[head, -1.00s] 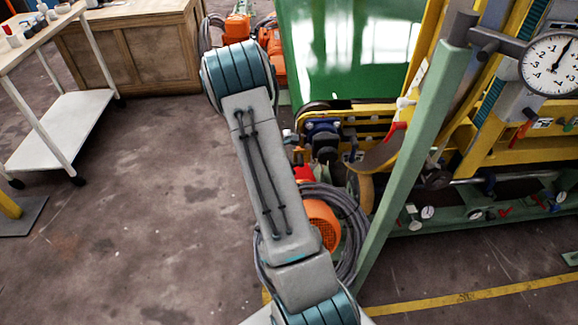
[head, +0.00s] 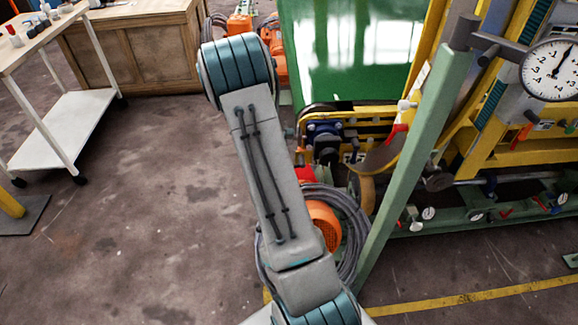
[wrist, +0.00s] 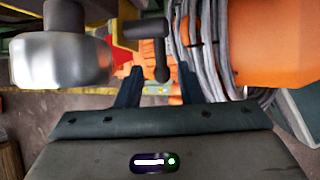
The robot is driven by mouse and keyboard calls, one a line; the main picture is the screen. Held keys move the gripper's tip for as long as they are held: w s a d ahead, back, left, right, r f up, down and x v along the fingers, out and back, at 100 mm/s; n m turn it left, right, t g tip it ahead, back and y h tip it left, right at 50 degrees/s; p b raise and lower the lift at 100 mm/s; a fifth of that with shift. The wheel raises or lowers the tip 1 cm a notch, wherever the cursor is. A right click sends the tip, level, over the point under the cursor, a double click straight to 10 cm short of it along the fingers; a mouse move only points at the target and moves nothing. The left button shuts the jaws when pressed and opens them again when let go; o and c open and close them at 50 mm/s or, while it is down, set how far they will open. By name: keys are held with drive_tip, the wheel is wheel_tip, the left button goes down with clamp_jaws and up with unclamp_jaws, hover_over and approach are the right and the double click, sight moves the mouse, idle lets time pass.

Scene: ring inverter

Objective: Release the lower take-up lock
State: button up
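The wrist view shows my gripper (wrist: 160,75) with its two dark fingers apart. Which part is the lower take-up lock is not clear from these frames. In the head view my arm crosses the middle and my gripper is hidden. A blue-and-black clamp-like mechanism (head: 324,131) sits on the yellow frame just right of my arm, below the green sheet.
In the head view, a green post (head: 415,150) and dial gauge (head: 552,70) are at right; open floor (head: 130,230) is at left.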

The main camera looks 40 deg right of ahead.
drive_tip(key=p+v, duration=0.1)
drive_tip(key=v, duration=0.9)
drive_tip(key=s+a+r+m+t+y+p, duration=0.1)
drive_tip(key=s+a+r+m+y+p, duration=0.15)
drive_tip(key=s+a+r, duration=0.45)
drive_tip(key=s+a+r+m+t+y+p, duration=0.15)
drive_tip(key=a+r+m+p, duration=0.25)
drive_tip(key=r, duration=0.7)
drive_tip(key=s+a+r+m+y+p, duration=0.1)
drive_tip(key=s+a+r+m+p, duration=0.1)
drive_tip(key=s+a+r, duration=0.3)
drive_tip(key=s+a+r+m+t+y+p, duration=0.1)
drive_tip(key=s+a+r+m+p, duration=0.2)
drive_tip(key=s, duration=0.5)
wheel_tip(320, 180, up, 2)
drive_tip(key=shift+s+a+r+p, duration=0.1)
drive_tip(key=shift+s+a+p, duration=0.25)
drive_tip(key=shift+a, duration=0.5)
drive_tip(key=shift+w+d+m+t, duration=0.1)
drive_tip(key=shift+w+m+t, duration=0.05)
drive_tip(key=shift+m+t, duration=0.1)
